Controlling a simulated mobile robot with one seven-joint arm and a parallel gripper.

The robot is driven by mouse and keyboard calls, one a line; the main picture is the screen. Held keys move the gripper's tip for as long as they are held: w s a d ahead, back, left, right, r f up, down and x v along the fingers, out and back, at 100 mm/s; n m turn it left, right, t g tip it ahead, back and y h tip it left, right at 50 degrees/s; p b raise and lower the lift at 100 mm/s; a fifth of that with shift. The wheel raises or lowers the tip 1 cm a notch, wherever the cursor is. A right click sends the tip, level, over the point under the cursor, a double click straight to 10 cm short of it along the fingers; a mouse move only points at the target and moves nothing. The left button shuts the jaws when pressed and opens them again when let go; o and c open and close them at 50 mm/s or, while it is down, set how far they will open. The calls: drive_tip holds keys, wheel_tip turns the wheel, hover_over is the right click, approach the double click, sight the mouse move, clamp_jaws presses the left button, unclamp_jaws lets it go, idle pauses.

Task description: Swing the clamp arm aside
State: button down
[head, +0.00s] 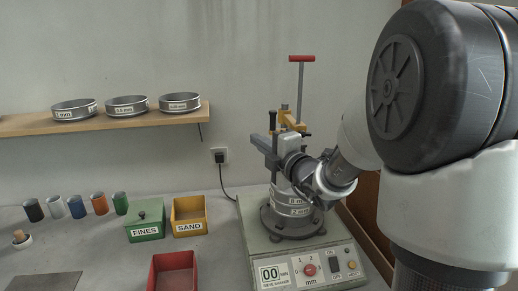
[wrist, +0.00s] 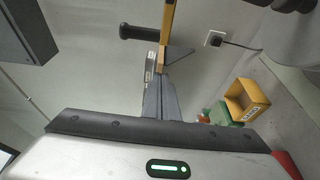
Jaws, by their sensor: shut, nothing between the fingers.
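The sieve shaker (head: 290,256) stands on the bench with a stack of sieves (head: 290,208) on it. The yellow clamp arm (head: 290,121) is above the stack, partly hidden by my wrist. In the wrist view the yellow bar (wrist: 167,25) runs up out of the picture, with a black handle (wrist: 139,32) sticking out to the left. My gripper (head: 262,142) is at the clamp, to the left of my wrist. Its fingers (wrist: 158,88) are shut and empty, close to the yellow bar; I cannot tell whether they touch it.
A red T-handle (head: 301,59) rises behind the clamp. A green FINES box (head: 145,234), yellow SAND box (head: 188,228) and red box (head: 173,270) stand left of the shaker. Several coloured cups are farther left.

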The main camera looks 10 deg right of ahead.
drive_tip(key=shift+w+d, duration=0.45)
drive_tip(key=shift+d, duration=0.4)
drive_tip(key=shift+w+d, duration=0.4)
drive_tip(key=shift+d, duration=0.45)
drive_tip(key=shift+d+p, duration=0.1)
drive_tip(key=shift+p, duration=0.2)
